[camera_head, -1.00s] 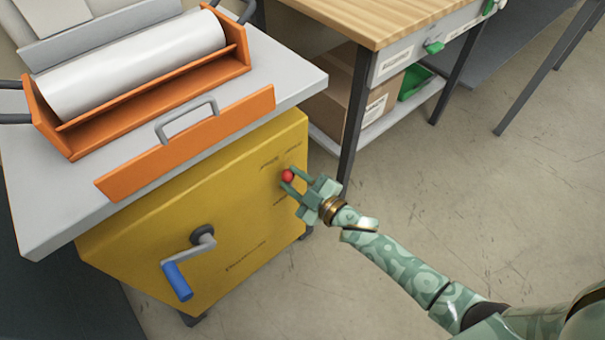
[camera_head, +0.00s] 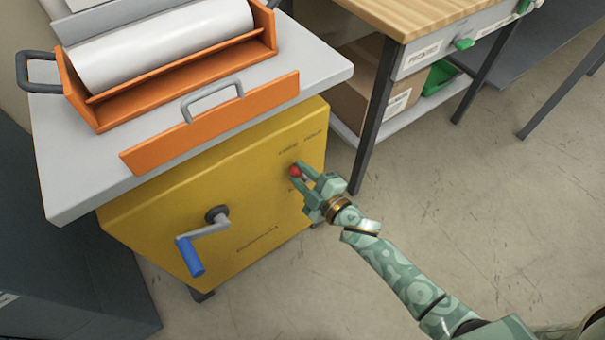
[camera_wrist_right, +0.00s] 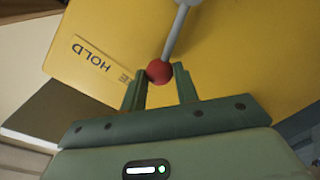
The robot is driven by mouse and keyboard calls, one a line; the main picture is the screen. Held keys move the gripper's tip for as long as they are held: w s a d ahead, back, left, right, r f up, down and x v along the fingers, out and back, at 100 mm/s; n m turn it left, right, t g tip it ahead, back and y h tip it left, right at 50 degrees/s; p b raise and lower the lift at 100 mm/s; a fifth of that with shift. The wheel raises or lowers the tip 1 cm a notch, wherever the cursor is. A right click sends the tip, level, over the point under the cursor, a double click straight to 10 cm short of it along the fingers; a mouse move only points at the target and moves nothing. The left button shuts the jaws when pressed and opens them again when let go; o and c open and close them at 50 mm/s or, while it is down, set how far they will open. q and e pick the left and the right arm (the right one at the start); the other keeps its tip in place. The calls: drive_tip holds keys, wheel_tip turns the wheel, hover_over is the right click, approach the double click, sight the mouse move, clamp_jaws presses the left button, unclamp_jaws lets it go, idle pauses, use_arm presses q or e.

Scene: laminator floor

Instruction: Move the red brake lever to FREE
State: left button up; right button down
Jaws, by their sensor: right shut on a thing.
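The brake lever's red ball knob (camera_head: 296,171) is at the upper right of the yellow cabinet front (camera_head: 255,195). In the right wrist view, the red ball (camera_wrist_right: 159,71) sits on a grey rod (camera_wrist_right: 178,30) between my finger tips. My right gripper (camera_head: 302,172) is shut on the ball; it also shows in the wrist view (camera_wrist_right: 160,78). The HOLD label (camera_wrist_right: 91,55) is readable there. My left gripper is not in view.
A crank with a blue handle (camera_head: 190,257) is on the same cabinet front, left of the lever. An orange bar with a grey handle (camera_head: 212,122) lies above. A wooden-topped bench (camera_head: 410,15) stands behind. Open floor (camera_head: 460,200) lies right.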

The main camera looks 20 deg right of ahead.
drive_tip(key=shift+s+f, duration=0.1)
drive_tip(key=shift+f, duration=0.05)
drive_tip(key=c, duration=1.1)
unclamp_jaws()
drive_tip(key=shift+o, duration=0.2)
use_arm(q)
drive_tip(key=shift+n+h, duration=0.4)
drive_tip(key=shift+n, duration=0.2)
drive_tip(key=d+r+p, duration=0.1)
drive_tip(key=p, duration=0.1)
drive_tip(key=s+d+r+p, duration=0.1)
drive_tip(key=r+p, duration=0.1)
drive_tip(key=p, duration=0.1)
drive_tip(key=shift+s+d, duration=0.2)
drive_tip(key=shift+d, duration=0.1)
use_arm(e)
drive_tip(key=v, duration=1.6)
drive_tip(key=shift+s, duration=0.1)
